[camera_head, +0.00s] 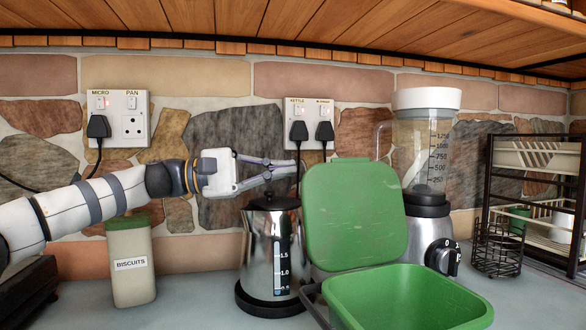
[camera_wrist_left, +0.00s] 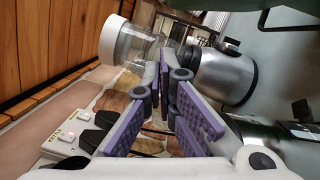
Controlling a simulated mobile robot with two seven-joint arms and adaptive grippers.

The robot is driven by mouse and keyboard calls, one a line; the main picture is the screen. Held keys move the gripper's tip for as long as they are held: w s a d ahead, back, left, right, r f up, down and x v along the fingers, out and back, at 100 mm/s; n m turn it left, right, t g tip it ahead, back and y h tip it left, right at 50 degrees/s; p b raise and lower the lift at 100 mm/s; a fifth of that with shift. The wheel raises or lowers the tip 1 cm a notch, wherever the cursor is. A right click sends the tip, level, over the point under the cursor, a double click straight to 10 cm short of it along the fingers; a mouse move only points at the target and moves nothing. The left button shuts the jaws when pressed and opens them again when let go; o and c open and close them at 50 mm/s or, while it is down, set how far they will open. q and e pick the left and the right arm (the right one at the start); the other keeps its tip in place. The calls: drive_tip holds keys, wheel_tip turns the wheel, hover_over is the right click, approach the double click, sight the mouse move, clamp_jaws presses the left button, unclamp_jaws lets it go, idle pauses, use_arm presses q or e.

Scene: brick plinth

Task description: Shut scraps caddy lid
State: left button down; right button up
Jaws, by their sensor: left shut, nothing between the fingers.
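The scraps caddy (camera_head: 410,298) is a green bin at the front right of the counter in the head view. Its green lid (camera_head: 355,215) stands open, tilted up at the back left of the bin. My left gripper (camera_head: 296,167) is shut and empty, above the kettle and just left of the lid's top edge, apart from the lid as far as I can tell. Its purple fingers (camera_wrist_left: 170,85) show close together in the left wrist view. The caddy is not clearly seen there. My right gripper is in neither view.
A steel kettle (camera_head: 260,257) stands below my left gripper. A blender (camera_head: 425,150) stands behind the lid and also shows in the left wrist view (camera_wrist_left: 225,75). A biscuits tin (camera_head: 132,268), a dish rack (camera_head: 535,190) and a wooden shelf overhead (camera_head: 300,22) surround the counter.

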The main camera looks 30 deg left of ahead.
use_arm(q)
drive_tip(key=d, duration=0.2)
drive_tip(key=w+d+r, duration=0.1)
drive_tip(key=d, duration=0.2)
drive_tip(key=w+d, duration=0.1)
drive_tip(key=d, duration=0.2)
drive_tip(key=shift+w+d+r+p, duration=0.2)
drive_tip(key=shift+d+r+p, duration=0.05)
drive_tip(key=shift+r+p, duration=0.15)
drive_tip(key=shift+w+f, duration=0.1)
drive_tip(key=shift+f, duration=0.05)
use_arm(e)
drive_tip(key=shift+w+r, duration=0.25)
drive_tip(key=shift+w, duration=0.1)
use_arm(q)
drive_tip(key=shift+d, duration=0.1)
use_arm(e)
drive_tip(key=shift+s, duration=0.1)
